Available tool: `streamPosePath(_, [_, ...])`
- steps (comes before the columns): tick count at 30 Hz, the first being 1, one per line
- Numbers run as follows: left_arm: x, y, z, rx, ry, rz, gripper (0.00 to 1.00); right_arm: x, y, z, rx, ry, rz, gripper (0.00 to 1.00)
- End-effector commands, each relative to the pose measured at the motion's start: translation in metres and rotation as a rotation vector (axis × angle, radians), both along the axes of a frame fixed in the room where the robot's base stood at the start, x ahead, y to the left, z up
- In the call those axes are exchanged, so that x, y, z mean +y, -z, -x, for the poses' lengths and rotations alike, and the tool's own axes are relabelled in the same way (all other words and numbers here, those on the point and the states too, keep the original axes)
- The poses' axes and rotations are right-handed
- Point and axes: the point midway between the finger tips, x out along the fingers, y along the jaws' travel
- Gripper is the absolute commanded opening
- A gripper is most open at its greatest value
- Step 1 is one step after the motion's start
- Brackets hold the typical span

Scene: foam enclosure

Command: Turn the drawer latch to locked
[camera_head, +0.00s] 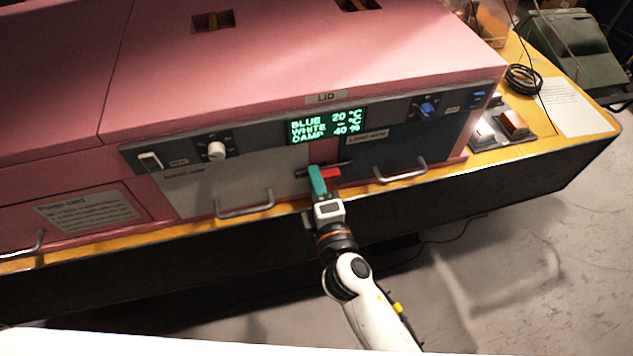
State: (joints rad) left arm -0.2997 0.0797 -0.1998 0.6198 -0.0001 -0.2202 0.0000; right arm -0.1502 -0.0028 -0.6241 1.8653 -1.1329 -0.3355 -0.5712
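The drawer latch appears as a red piece (331,174) with a dark bar (343,163) behind it, at the seam between the pale drawer (215,186) and the dark teal drawer (400,150). My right gripper (320,182) reaches up from below to the latch. A teal finger-like part shows just left of the red piece. The gripper hides part of the latch, and I cannot tell whether it touches or grips it. My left gripper is not in view.
The pink housing carries a lit display (326,126), a white knob (216,151) and a blue knob (428,109). Metal handles (245,207) jut from the drawer fronts. A box with a red button (513,123) and a black cable coil (523,79) lie on the yellow bench at right.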

Motion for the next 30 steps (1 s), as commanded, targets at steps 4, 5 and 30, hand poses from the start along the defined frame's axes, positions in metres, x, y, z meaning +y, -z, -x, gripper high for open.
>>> streamPosePath(4, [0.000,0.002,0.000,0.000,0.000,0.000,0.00,-0.001,0.000,0.003,0.000,0.000,-0.001,0.33])
streamPosePath(5, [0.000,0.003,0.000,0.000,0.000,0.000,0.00,-0.002,0.001,0.006,0.000,0.000,-0.001,0.33])
streamPosePath(30, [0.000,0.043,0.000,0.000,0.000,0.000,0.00,-0.037,0.000,0.115,0.000,0.000,0.001,0.33])
